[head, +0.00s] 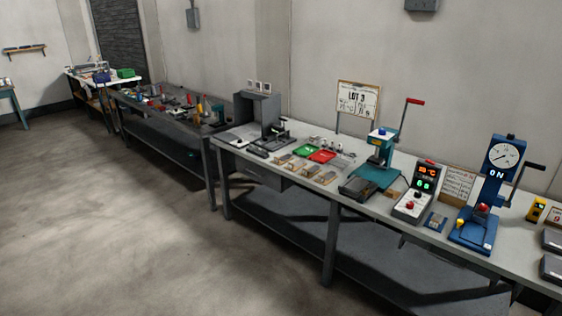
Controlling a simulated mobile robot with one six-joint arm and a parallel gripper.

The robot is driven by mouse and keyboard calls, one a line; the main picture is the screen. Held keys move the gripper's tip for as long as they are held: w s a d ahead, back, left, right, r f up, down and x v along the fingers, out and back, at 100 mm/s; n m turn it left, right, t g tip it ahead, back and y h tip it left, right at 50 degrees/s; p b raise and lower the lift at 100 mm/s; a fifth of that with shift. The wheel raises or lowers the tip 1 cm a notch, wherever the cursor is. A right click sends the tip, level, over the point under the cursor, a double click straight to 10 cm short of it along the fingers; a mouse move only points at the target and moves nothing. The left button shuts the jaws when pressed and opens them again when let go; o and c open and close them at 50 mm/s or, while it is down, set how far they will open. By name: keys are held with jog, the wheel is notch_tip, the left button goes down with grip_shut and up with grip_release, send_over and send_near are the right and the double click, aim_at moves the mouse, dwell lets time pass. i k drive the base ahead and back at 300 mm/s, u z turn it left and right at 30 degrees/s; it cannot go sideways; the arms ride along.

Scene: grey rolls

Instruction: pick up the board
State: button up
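I cannot tell for sure which thing is the board. Several small flat pieces, tan and grey, lie in a row near the front edge of the grey workbench (335,198); one flat piece (307,171) is among them. They are too small to make out in detail. A white panel marked "LOT 3" (357,101) stands upright on posts at the bench's back. A lettered card (458,184) leans behind the devices at right. My gripper is not in view.
A second, cluttered bench (160,118) stands farther left. The floor (110,220) at left is clear.

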aim_at(282, 158)
jog(key=i, duration=2.9)
jog(key=z, duration=0.5)
jog(key=k, duration=0.2)
jog(key=u, duration=3.05)
